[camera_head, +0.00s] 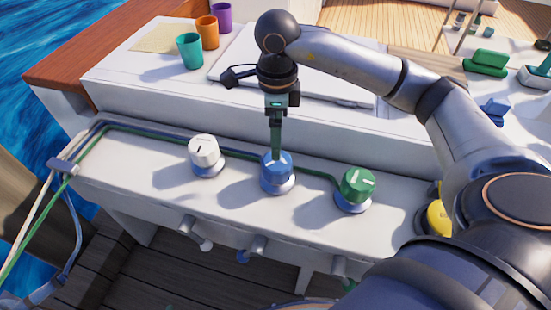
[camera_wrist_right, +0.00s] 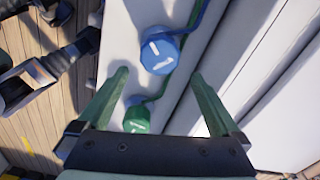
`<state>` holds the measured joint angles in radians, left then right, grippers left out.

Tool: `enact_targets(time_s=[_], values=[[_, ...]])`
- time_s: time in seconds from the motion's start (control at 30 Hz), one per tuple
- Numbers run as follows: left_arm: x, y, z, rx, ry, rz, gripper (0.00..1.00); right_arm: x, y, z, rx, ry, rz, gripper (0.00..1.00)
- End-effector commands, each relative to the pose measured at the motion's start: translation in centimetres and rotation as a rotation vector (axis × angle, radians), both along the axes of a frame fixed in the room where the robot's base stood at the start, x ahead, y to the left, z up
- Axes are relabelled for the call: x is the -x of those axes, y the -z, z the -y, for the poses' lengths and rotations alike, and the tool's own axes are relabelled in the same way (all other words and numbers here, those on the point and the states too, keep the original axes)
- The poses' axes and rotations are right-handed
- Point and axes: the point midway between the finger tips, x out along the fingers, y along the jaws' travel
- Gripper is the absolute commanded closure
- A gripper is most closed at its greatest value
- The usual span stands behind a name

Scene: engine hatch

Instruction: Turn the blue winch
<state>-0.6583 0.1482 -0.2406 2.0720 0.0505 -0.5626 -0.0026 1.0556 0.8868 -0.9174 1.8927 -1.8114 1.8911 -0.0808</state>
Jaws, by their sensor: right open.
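The blue winch (camera_head: 277,173) stands on the white ledge between a white winch (camera_head: 204,151) and a green winch (camera_head: 356,186). It has white marks on its top. My right gripper (camera_head: 275,152) points down right at the blue winch; in the head view its fingers overlap the winch top, and I cannot tell whether they touch it. In the right wrist view my right gripper (camera_wrist_right: 159,78) is open and empty. There the blue winch (camera_wrist_right: 160,54) lies just beyond the fingertips, between their lines. The green winch (camera_wrist_right: 137,119) shows lower, beside the left finger. My left gripper is not seen.
Green and blue ropes (camera_head: 130,128) run along the ledge behind the winches. A yellow winch (camera_head: 437,217) is partly hidden by my right arm. Orange, purple and teal cups (camera_head: 190,50) stand on the upper deck. Several pegs (camera_head: 258,246) stick out below the ledge.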

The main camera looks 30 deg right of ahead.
Motion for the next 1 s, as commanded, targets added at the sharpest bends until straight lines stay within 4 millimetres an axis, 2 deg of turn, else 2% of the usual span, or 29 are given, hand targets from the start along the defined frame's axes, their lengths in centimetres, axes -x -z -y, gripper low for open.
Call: enact_targets(time_s=[0.03, 0.1, 0.4, 0.6, 0.87, 1.0], values=[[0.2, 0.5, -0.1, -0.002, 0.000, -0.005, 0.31, 0.1, 1.4, 0.0, 0.001, 0.001, -0.004, 0.00], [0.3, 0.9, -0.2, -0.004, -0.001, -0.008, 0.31, 0.1, 3.0, 0.0, -0.001, 0.000, -0.006, 0.00], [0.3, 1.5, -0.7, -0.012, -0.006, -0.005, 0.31, 0.1, 8.1, -0.1, -0.002, 0.000, -0.003, 0.00], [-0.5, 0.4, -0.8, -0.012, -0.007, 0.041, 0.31, 0.0, 9.4, -0.1, -0.003, 0.000, 0.000, 0.00], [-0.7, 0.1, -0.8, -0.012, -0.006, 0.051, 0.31, 0.0, 9.5, -0.1, -0.003, -0.001, 0.000, 0.00], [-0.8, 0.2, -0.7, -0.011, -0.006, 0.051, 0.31, 0.0, 9.4, -0.1, -0.004, -0.001, 0.000, 0.14]])
